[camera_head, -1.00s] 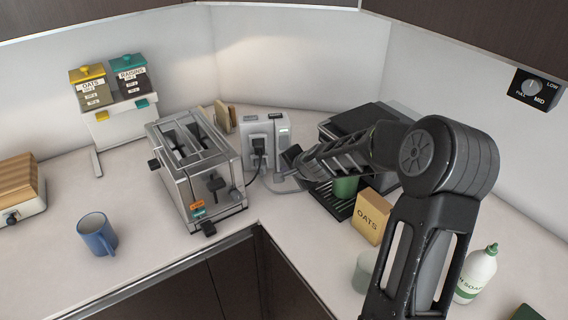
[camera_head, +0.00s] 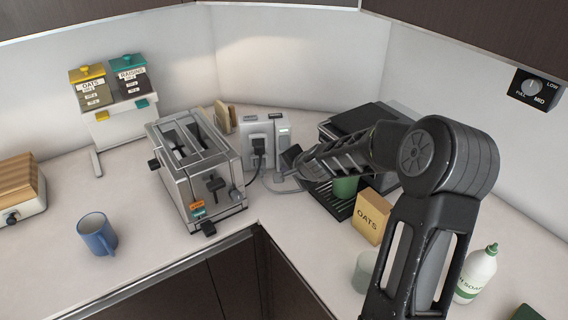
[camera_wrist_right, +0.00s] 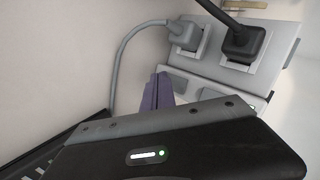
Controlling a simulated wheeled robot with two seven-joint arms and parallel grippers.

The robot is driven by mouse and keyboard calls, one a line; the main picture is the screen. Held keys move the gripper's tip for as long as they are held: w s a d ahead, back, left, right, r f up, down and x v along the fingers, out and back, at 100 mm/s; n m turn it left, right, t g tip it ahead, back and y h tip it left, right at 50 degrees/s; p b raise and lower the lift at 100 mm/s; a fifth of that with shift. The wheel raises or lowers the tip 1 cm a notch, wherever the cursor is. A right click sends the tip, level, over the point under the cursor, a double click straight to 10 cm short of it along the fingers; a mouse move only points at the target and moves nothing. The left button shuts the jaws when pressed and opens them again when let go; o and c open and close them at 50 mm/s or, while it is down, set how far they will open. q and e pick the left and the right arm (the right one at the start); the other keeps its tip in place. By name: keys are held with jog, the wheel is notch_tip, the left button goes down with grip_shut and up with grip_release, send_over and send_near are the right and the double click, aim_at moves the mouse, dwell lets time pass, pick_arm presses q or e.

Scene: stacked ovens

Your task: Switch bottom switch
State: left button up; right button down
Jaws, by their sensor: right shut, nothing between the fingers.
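A white power socket box (camera_head: 249,131) stands on the counter in the corner, between the toaster and the coffee machine. In the right wrist view the box (camera_wrist_right: 284,39) shows tilted, with a grey plug (camera_wrist_right: 187,37) and a black plug (camera_wrist_right: 243,42) in its sockets. Pale rocker switches (camera_wrist_right: 182,87) sit below the plugs there. Which one is the bottom switch, and its position, I cannot tell. My right gripper (camera_head: 291,157) is shut and empty, just right of the box. Its dark fingertip (camera_wrist_right: 158,91) appears close to the switches; contact is unclear. My left gripper is out of view.
A steel toaster (camera_head: 204,176) stands left of the box. The coffee machine (camera_head: 355,119) is to its right, partly behind my right arm. Cords (camera_head: 277,186) lie by the socket box.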

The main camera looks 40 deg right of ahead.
jog(key=shift+w+d+f, duration=0.1)
jog(key=shift+w+d, duration=0.1)
jog(key=shift+w, duration=0.2)
jog(key=shift+w+d, duration=0.1)
jog(key=shift+w, duration=0.05)
dwell(0.9)
jog(key=shift+s+a, duration=0.25)
jog(key=shift+s, duration=0.25)
jog(key=shift+s, duration=0.1)
jog(key=shift+s+a+b, duration=0.25)
jog(key=shift+s+b, duration=0.25)
jog(key=shift+b, duration=0.1)
jog(key=shift+s+a+r+b, duration=0.2)
jog(key=shift+s+a+b, duration=0.1)
jog(key=shift+s, duration=0.25)
jog(key=shift+s+a+r+b, duration=0.2)
jog(key=shift+s+a, duration=0.1)
jog(key=shift+s, duration=0.25)
jog(key=shift+s+a, duration=0.25)
jog(key=shift+s, duration=0.3)
